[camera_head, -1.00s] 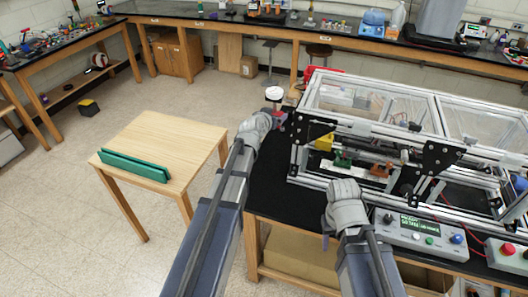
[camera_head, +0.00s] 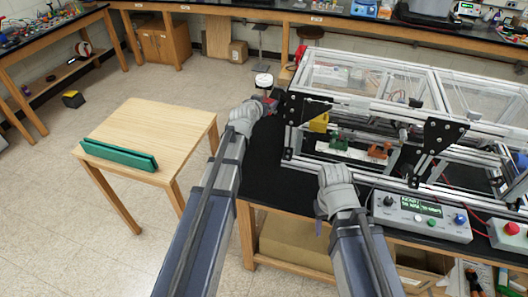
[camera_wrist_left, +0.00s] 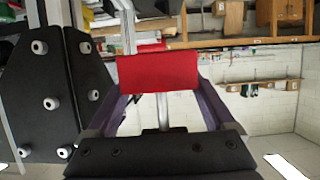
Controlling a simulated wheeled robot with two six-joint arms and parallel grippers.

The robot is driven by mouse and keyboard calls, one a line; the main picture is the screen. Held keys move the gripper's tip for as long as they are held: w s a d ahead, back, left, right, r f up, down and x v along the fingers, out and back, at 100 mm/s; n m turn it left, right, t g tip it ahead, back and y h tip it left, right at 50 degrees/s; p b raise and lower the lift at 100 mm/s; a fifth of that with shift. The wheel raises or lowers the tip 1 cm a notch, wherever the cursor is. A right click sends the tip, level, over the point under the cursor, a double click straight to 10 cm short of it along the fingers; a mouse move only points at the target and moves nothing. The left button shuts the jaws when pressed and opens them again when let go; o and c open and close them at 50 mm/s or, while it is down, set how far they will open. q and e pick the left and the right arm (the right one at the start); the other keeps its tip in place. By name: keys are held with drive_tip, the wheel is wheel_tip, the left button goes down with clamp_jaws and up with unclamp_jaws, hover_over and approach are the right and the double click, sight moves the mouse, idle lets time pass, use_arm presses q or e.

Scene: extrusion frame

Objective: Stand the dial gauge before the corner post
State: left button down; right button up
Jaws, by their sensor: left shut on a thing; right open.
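The dial gauge (camera_head: 264,80), with a pale round top, is at the left end of the extrusion frame in the head view. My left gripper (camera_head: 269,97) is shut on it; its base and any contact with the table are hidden. In the left wrist view a red block (camera_wrist_left: 158,73) and a pale stem (camera_wrist_left: 163,110) show between the purple fingers of the left gripper (camera_wrist_left: 160,95). The corner post (camera_head: 289,138) of the frame stands just right of the gauge, with a black bolted plate (camera_wrist_left: 48,95) left in the wrist view. My right gripper (camera_head: 319,222) is open before the frame.
The black table (camera_head: 262,160) has a bare strip left of the frame. A control box (camera_head: 420,215) stands at its front right. A wooden side table (camera_head: 165,125) with a green bar (camera_head: 118,154) stands apart at the left, floor between them.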

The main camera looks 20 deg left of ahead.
use_arm(q)
drive_tip(key=b, duration=1.6)
hover_over(264, 153)
drive_tip(key=f, duration=1.7)
drive_tip(key=shift+w+a, duration=0.1)
drive_tip(key=shift+w, duration=0.25)
wheel_tip(264, 153, down, 4)
drive_tip(key=b, duration=0.4)
drive_tip(key=shift+f, duration=0.1)
drive_tip(key=shift+f, duration=0.1)
drive_tip(key=shift+f+b, duration=0.45)
drive_tip(key=shift+b, duration=0.1)
drive_tip(key=shift+s, duration=0.1)
unclamp_jaws()
drive_tip(key=shift+s, duration=0.1)
